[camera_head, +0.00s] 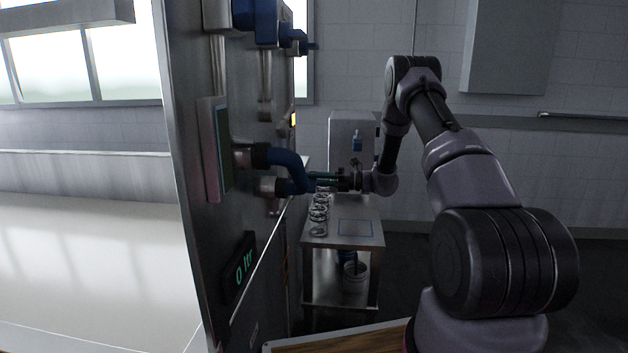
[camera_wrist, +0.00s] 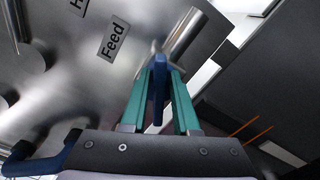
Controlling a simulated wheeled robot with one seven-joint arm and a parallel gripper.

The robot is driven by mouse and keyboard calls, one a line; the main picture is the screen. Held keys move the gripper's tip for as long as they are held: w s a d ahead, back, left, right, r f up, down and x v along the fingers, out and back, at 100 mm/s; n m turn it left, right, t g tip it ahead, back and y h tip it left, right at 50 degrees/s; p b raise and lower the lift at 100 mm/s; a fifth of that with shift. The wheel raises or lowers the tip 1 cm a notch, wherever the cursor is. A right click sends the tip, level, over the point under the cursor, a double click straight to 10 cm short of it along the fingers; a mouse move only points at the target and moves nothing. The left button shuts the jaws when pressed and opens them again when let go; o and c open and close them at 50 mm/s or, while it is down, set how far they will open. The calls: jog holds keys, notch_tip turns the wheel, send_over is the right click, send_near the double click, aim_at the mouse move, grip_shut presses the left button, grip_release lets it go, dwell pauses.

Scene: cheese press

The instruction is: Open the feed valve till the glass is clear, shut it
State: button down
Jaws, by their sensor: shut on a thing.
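My gripper (camera_wrist: 157,95) is shut on a blue handle (camera_wrist: 158,82), with one green finger on each side of it. The handle sits on a metal stub on the steel wall, beside a plate reading "Feed" (camera_wrist: 114,38). In the head view my gripper (camera_head: 322,181) reaches from the right to the side of the steel vat (camera_head: 190,110), at the end of blue parts (camera_head: 288,160) there. A tall framed dark-green pane (camera_head: 222,150) is on the vat's face; I cannot tell whether it is the glass or how clear it is.
A display (camera_head: 238,268) below the pane reads "0 ltr". More blue-handled fittings (camera_head: 257,20) stick out above. A steel trolley (camera_head: 345,232) with several small ring-like items stands beyond my gripper, a bucket (camera_head: 355,276) on its lower shelf. A white surface (camera_head: 80,240) is at left.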

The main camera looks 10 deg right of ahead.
jog(key=shift+d+f+m, duration=0.1)
jog(key=shift+f+m, duration=0.05)
jog(key=shift+m, duration=0.65)
jog(key=shift+f+m, duration=0.15)
jog(key=shift+m, duration=0.65)
jog(key=c, duration=0.9)
grip_release()
jog(key=shift+o, duration=0.2)
jog(key=shift+d, duration=0.1)
jog(key=v, duration=1)
jog(key=shift+s+d, duration=0.15)
jog(key=shift+d, duration=0.15)
jog(key=shift+r, duration=0.1)
